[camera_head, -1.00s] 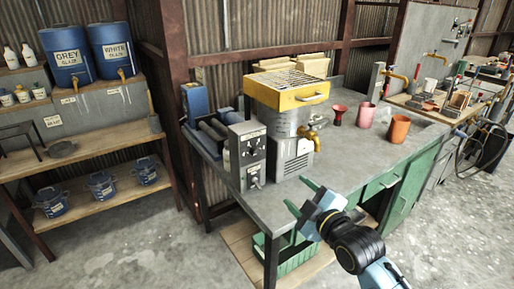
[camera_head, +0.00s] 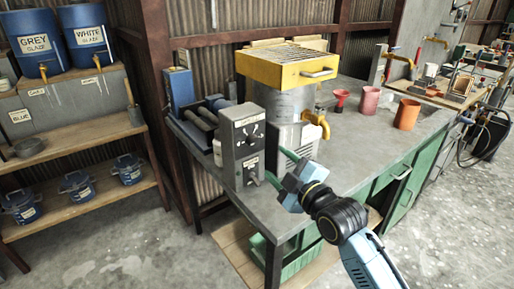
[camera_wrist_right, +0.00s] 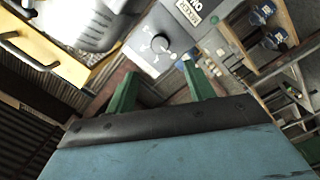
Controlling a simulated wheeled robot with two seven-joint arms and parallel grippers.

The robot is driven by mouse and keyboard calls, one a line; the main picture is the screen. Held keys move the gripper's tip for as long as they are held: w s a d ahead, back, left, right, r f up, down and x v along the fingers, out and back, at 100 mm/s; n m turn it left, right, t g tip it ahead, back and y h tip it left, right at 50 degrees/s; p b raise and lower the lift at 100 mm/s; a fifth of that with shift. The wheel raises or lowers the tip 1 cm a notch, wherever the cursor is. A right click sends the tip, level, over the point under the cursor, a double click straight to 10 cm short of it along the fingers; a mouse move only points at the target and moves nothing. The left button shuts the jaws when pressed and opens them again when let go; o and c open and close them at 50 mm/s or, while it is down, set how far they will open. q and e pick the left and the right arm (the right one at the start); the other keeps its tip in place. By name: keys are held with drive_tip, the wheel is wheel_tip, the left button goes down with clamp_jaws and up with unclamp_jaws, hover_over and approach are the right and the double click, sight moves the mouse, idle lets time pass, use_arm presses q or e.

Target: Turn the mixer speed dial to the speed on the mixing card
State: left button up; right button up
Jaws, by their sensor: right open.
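A grey control box (camera_head: 228,148) stands on the bench's front left corner. Its front carries an upper dial (camera_head: 252,138) with marks around it and a lower knob or switch (camera_head: 250,176). In the right wrist view a dark round dial (camera_wrist_right: 160,43) with a pale pointer line sits on a grey panel, ahead of the fingers. My right gripper (camera_head: 284,170) is open and empty, just right of and in front of the box, apart from the dial. Its green fingers (camera_wrist_right: 160,80) are spread in the wrist view. I cannot make out a mixing card. My left gripper is out of view.
A steel machine with a yellow grated top (camera_head: 290,68) and brass tap (camera_head: 317,124) stands behind the gripper. A red funnel-shaped cup (camera_head: 341,99), pink cup (camera_head: 369,100) and orange cup (camera_head: 407,114) stand right on the grey bench (camera_head: 350,148). Shelves with blue buckets are left.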

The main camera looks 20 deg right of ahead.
sight(255, 143)
drive_tip(key=b+x, duration=0.1)
drive_tip(key=x, duration=0.8)
drive_tip(key=shift+w, duration=0.2)
drive_tip(key=shift+w+a, duration=0.2)
drive_tip(key=shift+w, duration=0.25)
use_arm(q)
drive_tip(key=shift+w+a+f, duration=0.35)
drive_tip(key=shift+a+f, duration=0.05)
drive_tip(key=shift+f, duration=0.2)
